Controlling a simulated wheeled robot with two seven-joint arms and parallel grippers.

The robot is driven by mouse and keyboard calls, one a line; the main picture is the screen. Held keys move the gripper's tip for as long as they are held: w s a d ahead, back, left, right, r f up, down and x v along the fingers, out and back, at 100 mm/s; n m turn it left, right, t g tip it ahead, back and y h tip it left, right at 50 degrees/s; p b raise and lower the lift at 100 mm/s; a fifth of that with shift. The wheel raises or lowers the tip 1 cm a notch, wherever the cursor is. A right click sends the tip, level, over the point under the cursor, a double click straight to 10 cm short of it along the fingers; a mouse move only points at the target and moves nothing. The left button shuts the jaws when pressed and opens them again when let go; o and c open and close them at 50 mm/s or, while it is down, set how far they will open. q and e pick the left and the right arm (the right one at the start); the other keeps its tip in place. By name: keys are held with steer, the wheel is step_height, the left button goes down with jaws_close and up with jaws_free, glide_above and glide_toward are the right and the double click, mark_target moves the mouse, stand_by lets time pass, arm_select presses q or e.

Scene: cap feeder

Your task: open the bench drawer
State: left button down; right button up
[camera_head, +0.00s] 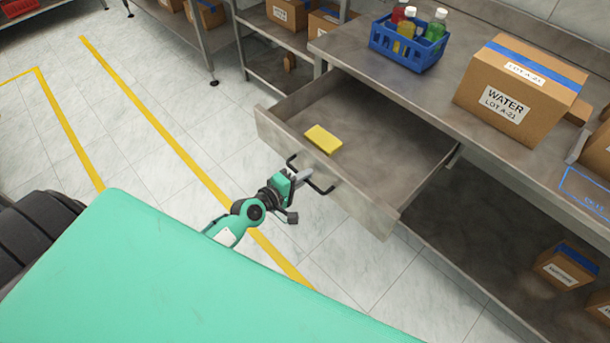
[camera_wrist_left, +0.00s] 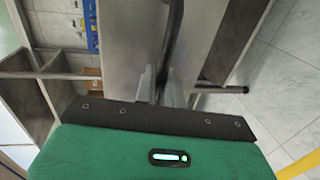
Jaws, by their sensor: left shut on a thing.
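The bench drawer (camera_head: 375,200) is pulled out from under the metal bench top and stands wide open in the head view. A yellow block (camera_head: 323,139) lies inside it near the front panel. A dark bar handle (camera_head: 325,190) sits on the drawer's front. My left gripper (camera_head: 303,178) is at this handle, its fingers shut on it. In the left wrist view the two fingers (camera_wrist_left: 157,85) close around the dark handle bar (camera_wrist_left: 172,40), with the drawer front (camera_wrist_left: 130,50) behind. My right gripper is in neither view.
On the bench top (camera_head: 420,88) stand a blue crate (camera_head: 409,50) with bottles and a cardboard box (camera_head: 519,90) labelled WATER. More boxes (camera_head: 566,266) sit on the lower shelf. The tiled floor (camera_head: 170,140) left of the drawer is clear.

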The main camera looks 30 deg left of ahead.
arm_select(q)
steer(key=c, duration=1.6)
jaws_free()
steer(key=shift+c, duration=0.2)
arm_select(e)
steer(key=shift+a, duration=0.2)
arm_select(q)
steer(key=shift+s, duration=0.1)
steer(key=b+v, duration=0.2)
steer(key=v, duration=1.1)
steer(key=shift+s, duration=0.3)
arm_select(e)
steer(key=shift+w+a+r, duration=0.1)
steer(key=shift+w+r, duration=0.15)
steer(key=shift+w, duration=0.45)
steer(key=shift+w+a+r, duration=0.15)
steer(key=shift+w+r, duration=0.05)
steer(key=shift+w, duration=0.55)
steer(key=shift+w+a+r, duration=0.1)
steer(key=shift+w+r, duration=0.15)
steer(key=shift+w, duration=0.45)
arm_select(q)
steer(key=shift+a, duration=0.15)
